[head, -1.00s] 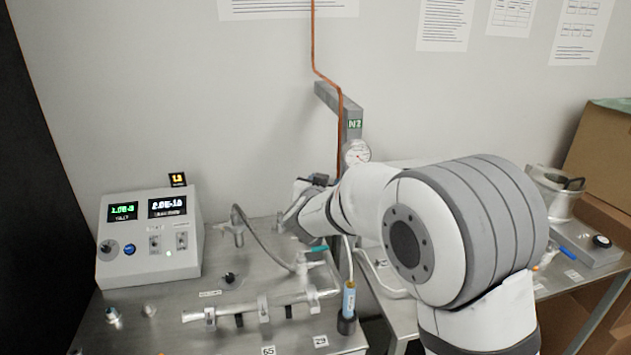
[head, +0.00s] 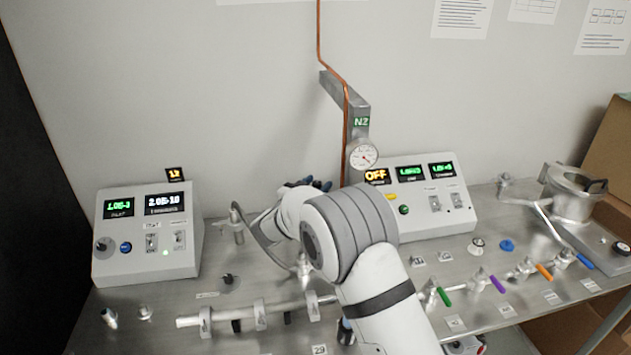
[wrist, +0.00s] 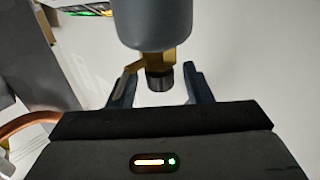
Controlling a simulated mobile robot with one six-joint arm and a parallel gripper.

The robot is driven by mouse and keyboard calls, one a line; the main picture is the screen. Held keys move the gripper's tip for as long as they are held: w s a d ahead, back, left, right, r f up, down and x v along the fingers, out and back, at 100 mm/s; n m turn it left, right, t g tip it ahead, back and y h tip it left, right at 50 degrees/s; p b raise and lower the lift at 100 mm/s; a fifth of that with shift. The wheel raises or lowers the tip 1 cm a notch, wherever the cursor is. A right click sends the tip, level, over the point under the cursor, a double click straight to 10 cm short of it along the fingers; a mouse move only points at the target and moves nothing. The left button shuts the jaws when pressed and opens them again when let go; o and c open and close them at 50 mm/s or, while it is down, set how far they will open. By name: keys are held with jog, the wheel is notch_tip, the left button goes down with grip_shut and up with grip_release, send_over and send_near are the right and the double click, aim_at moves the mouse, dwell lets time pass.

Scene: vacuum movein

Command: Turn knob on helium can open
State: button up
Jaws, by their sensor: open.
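In the wrist view, a grey-blue rounded body, seemingly the helium can (wrist: 153,22), comes in from the top. A brass fitting (wrist: 140,66) is on its end, with a short dark ribbed knob (wrist: 160,78). My gripper (wrist: 161,85) is open, with one finger on each side of the knob. A gap shows beside the right finger; the left finger is close to the brass part, and I cannot tell whether they touch. In the head view my arm hides most of the gripper and the can.
A control box (head: 148,235) stands left and a second one (head: 430,203) stands right. The N2 gauge (head: 363,156) and copper pipe (head: 347,120) are behind my arm. Clamped tubing (head: 238,314) lies in front. Colored valve handles (head: 497,284) line the right bench.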

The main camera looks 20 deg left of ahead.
jog(key=shift+w, duration=0.35)
jog(key=shift+c, duration=0.6)
jog(key=c, duration=0.8)
jog(key=shift+r+m+g+h, duration=0.1)
jog(key=shift+m+g+h, duration=0.6)
jog(key=shift+m+h, duration=1.15)
jog(key=shift+c, duration=0.2)
jog(key=shift+n+h, duration=0.35)
jog(key=o, duration=1)
jog(key=shift+c, duration=0.2)
